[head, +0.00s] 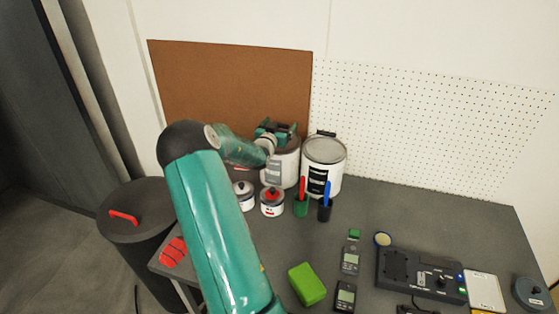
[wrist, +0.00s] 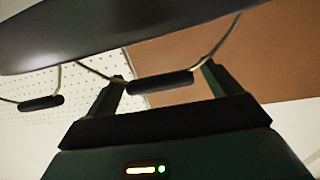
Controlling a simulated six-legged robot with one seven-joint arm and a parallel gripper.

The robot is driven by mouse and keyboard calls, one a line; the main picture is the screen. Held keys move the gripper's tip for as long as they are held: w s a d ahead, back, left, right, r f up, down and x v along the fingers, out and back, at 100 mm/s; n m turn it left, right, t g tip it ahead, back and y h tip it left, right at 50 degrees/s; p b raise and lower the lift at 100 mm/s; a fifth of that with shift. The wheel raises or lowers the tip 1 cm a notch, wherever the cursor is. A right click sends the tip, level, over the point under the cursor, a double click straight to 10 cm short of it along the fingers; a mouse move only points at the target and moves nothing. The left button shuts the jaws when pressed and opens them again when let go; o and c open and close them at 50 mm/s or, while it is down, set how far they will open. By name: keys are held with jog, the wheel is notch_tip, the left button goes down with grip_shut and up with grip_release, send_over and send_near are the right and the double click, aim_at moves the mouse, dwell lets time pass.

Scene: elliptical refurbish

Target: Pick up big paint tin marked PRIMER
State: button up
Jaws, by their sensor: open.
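Two big pale tins stand side by side at the back of the bench in the head view, a left tin (head: 283,168) and a right tin (head: 322,176). Both carry labels too small to read, so I cannot tell which is marked PRIMER. My gripper (head: 277,131) is over the left tin and hides part of its top. In the wrist view my gripper (wrist: 164,76) is open, with a dark handle grip (wrist: 160,83) on a wire bail between its fingers. A second handle grip (wrist: 41,103) shows at the left.
Small tins (head: 272,202), a green cup (head: 301,206) and a dark cup (head: 325,210) stand before the big tins. A green block (head: 307,284), meters and a dark device (head: 421,275) lie nearer. A brown board (head: 230,85) and white pegboard (head: 430,130) stand behind.

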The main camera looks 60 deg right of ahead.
grip_shut()
jog(key=shift+d+r, duration=0.1)
jog(key=shift+r, duration=0.25)
